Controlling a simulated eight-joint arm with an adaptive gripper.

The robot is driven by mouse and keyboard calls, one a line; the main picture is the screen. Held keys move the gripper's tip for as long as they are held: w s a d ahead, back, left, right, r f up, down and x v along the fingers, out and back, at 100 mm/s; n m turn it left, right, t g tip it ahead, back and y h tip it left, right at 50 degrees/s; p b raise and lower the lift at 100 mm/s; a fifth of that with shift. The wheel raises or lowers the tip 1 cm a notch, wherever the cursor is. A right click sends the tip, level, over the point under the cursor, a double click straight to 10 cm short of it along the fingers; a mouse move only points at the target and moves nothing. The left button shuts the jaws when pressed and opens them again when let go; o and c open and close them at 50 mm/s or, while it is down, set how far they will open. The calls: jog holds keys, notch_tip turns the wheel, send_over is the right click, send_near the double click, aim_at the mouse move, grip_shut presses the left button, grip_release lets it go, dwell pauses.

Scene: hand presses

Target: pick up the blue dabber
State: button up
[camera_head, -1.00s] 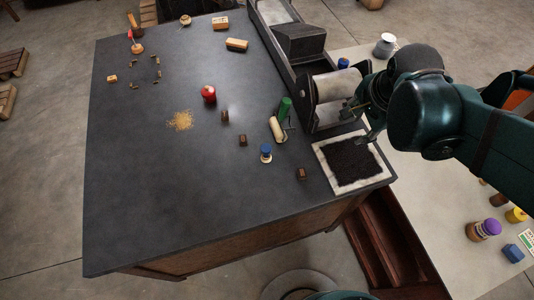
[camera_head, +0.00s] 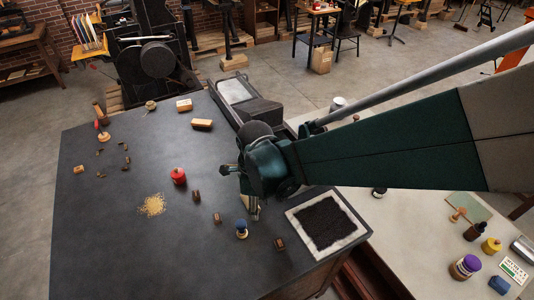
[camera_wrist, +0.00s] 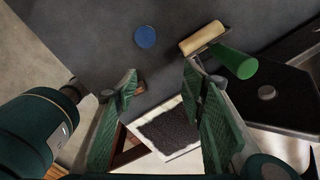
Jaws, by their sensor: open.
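The blue dabber (camera_head: 241,229) stands upright on the dark tabletop, with its blue top and a paler foot showing. In the wrist view, its round blue top (camera_wrist: 145,36) is seen from above, beyond my fingertips. My gripper (camera_head: 253,212) is above the table close to the dabber, on its upper right side in the head view. In the wrist view, the two green fingers of my gripper (camera_wrist: 160,84) are spread apart with nothing between them.
A roller with a green handle (camera_wrist: 235,63) lies right of the dabber in the wrist view. A black pad in a pale frame (camera_head: 324,222) is at the table's corner. Small dark blocks (camera_head: 279,243) and a red-topped piece (camera_head: 178,176) stand nearby.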

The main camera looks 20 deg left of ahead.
jog(key=m, duration=0.2)
send_over(241, 224)
notch_tip(241, 224, down, 3)
jog(key=shift+a+f+g+h, duration=0.1)
jog(key=shift+g+h, duration=0.2)
jog(key=shift+w+f, duration=0.1)
jog(key=shift+f, duration=0.05)
jog(key=shift+f, duration=1.15)
jog(key=shift+f+p, duration=0.15)
jog(key=shift+p, duration=0.15)
jog(key=shift+f, duration=2.45)
jog(key=c, duration=1)
